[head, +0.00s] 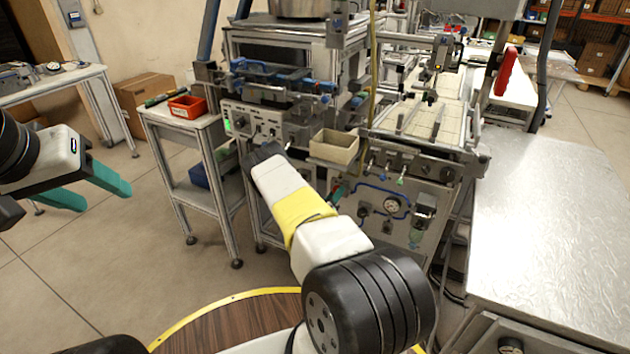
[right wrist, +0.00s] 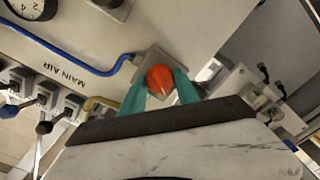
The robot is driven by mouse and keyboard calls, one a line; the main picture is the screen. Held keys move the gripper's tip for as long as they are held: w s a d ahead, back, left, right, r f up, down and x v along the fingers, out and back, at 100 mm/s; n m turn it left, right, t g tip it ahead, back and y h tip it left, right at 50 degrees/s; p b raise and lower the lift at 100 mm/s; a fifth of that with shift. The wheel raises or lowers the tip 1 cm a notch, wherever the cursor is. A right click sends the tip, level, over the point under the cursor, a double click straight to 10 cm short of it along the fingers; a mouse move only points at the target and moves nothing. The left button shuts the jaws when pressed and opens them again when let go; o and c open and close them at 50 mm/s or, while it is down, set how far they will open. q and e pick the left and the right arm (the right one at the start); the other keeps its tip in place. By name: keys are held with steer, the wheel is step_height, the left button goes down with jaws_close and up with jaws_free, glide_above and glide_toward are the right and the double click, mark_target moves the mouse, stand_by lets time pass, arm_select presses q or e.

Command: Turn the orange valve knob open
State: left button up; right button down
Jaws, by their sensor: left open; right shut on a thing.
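The orange valve knob (right wrist: 160,79) sits on a square grey plate on the machine's panel in the right wrist view. My right gripper (right wrist: 161,88) is shut on it, with one teal finger on each side. The fingers cover parts of the knob's sides, and its turn angle is hard to tell. In the head view the knob cannot be made out, and my right arm crosses in front of the machine. My left gripper (head: 92,189) is open and empty at the left, well away from the machine.
The panel carries a blue hose (head: 375,188), a pressure gauge (head: 392,205) and "MAIN AIR" lettering. Switches and a lever (right wrist: 44,127) are left of the knob. A beige bin (head: 334,147) sits above the panel. A metal table (head: 550,220) stands at right. Open floor lies at left.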

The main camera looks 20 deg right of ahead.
steer(key=m, duration=1.1)
steer(key=shift+f, duration=0.15)
steer(key=shift+m, duration=0.4)
steer(key=c, duration=1.2)
jaws_free()
steer(key=o, duration=0.3)
steer(key=v, duration=0.8)
